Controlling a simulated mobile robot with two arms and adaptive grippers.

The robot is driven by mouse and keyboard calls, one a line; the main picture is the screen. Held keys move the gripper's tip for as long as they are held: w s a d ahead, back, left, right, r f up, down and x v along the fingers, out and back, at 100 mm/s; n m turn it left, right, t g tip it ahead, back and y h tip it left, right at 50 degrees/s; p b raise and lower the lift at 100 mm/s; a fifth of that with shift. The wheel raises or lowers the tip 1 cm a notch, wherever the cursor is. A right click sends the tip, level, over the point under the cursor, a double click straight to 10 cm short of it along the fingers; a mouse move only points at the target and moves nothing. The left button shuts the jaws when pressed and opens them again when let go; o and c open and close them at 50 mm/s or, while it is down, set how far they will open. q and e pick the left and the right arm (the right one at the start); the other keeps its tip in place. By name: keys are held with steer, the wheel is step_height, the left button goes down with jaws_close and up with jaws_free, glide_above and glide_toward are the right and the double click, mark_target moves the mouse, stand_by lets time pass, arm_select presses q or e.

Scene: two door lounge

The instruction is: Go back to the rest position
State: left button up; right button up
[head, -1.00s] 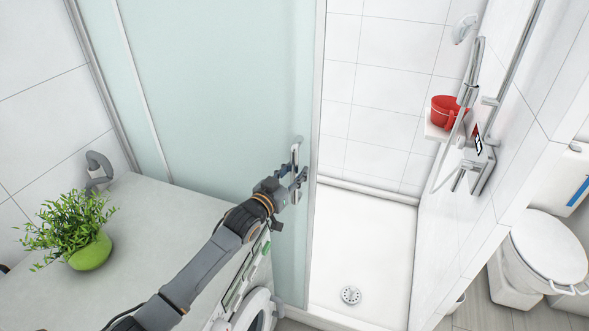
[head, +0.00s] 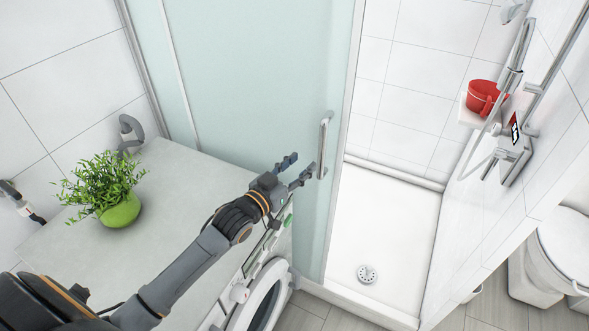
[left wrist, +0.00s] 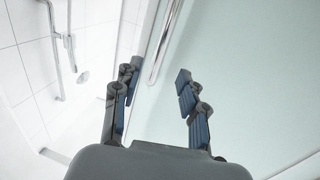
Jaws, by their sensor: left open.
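My left gripper (head: 298,168) is open and empty in the head view, just left of the shower door's metal handle (head: 325,145) and apart from it. In the left wrist view the two fingers of my left gripper (left wrist: 157,88) are spread, with the handle (left wrist: 163,42) beyond and between their tips. The frosted glass shower door (head: 250,80) stands behind the gripper, with the shower opening to its right. My right gripper is in neither view.
A grey counter (head: 190,195) with a green potted plant (head: 121,212) lies left of my arm, above a washing machine (head: 262,296). The shower tray (head: 385,225) is clear. A red mug (head: 482,97) sits on a shelf, and a toilet (head: 565,245) stands at right.

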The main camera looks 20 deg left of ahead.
arm_select(q)
steer(key=shift+v, duration=0.8)
steer(key=s+d+f+g+y, duration=0.1)
steer(key=s+d+f+g, duration=0.15)
steer(key=s+f, duration=0.25)
steer(key=s+d+f+g+y, duration=0.1)
steer(key=s+f+g, duration=0.3)
steer(key=s+f, duration=0.15)
steer(key=s+f+g+y, duration=0.15)
steer(key=s+g, duration=0.25)
steer(key=s, duration=0.6)
steer(key=s+f+g, duration=0.2)
steer(key=s+g, duration=0.1)
steer(key=s, duration=0.7)
step_height(320, 180, down, 28)
steer(key=s+g, duration=0.2)
steer(key=s+a+f+g+b, duration=0.1)
steer(key=s+a+f, duration=0.1)
steer(key=s+f, duration=1.4)
steer(key=shift+s+a+f+b, duration=0.15)
steer(key=shift+s+f+b, duration=0.1)
steer(key=shift+s+b, duration=0.1)
